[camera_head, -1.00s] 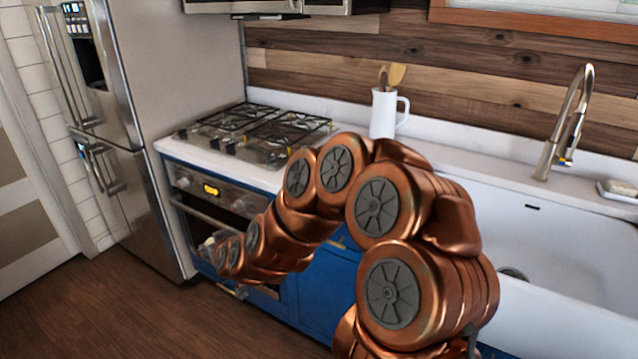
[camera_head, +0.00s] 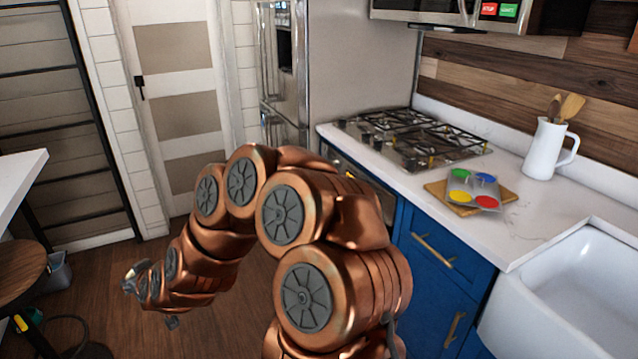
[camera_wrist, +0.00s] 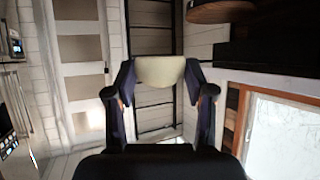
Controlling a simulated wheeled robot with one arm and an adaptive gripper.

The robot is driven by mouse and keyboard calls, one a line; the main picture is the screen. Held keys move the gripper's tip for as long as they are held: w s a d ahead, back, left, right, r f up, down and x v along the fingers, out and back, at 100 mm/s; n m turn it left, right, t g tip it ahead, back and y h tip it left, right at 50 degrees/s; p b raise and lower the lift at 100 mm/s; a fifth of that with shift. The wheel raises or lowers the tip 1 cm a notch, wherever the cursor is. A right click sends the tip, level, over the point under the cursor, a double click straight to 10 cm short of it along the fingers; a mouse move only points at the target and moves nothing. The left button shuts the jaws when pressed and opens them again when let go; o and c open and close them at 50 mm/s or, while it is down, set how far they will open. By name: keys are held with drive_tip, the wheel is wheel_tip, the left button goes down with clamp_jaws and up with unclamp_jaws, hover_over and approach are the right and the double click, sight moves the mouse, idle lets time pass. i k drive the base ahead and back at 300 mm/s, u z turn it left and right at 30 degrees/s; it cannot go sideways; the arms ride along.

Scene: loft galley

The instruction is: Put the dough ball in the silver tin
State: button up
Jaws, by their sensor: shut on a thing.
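A pale cream dough ball (camera_wrist: 160,71) sits between the two dark fingers of my gripper (camera_wrist: 160,82) in the wrist view. The fingers press it from both sides, and it is held in the air. In the head view my gripper (camera_head: 133,280) is at the lower left, above the floor and far from the counter; the ball cannot be made out there.
The tin rests on a wooden board (camera_head: 437,193) between the gas hob (camera_head: 410,135) and the white sink (camera_head: 575,290). A white jug (camera_head: 545,150) with wooden utensils stands behind. A round stool (camera_head: 20,270) and white table edge (camera_head: 20,175) are at left.

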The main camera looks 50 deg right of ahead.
sight(485, 205)
drive_tip(key=u, duration=0.45)
drive_tip(key=k, duration=1.35)
drive_tip(key=z, duration=1.6)
drive_tip(key=i, duration=0.5)
drive_tip(key=z, duration=0.1)
